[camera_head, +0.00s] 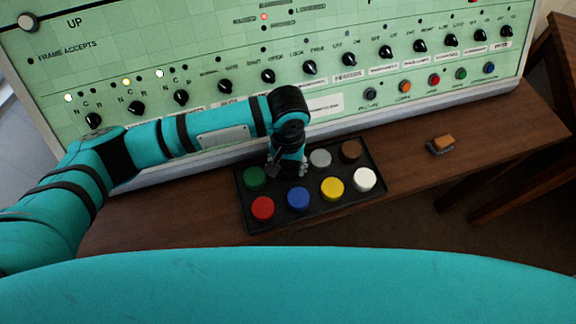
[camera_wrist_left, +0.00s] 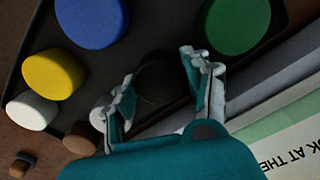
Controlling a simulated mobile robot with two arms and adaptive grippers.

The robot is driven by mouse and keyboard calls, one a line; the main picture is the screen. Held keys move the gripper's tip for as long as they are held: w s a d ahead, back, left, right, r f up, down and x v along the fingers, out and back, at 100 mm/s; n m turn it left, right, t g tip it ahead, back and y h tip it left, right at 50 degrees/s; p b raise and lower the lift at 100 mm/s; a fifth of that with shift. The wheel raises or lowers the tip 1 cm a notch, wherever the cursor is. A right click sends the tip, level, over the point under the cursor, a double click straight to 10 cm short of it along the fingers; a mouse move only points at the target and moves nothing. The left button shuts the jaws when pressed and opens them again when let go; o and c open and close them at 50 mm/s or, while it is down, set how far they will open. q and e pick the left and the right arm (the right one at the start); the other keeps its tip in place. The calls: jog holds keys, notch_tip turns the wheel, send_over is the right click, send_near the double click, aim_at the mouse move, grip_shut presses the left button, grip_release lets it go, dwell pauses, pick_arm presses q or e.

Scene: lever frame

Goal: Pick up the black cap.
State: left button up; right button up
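The black cap (camera_wrist_left: 160,82) shows in the left wrist view, dark and round, on the black tray (camera_wrist_left: 145,45). My left gripper (camera_wrist_left: 156,72) is open, with one finger on each side of the cap. I cannot tell whether the fingers touch it. In the head view my left gripper (camera_head: 287,168) points down over the back row of the tray (camera_head: 313,212) and hides the black cap. My right gripper is in neither view.
The tray also holds green (camera_head: 254,177), red (camera_head: 262,208), blue (camera_head: 298,198), yellow (camera_head: 332,188), white (camera_head: 364,179), grey (camera_head: 320,158) and brown (camera_head: 351,150) caps. A control panel (camera_head: 330,104) stands behind it. A small brown-topped object (camera_head: 441,144) lies right on the wooden table (camera_head: 500,140).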

pick_arm(q)
jog(key=shift+c, duration=1.2)
jog(key=shift+r, duration=0.15)
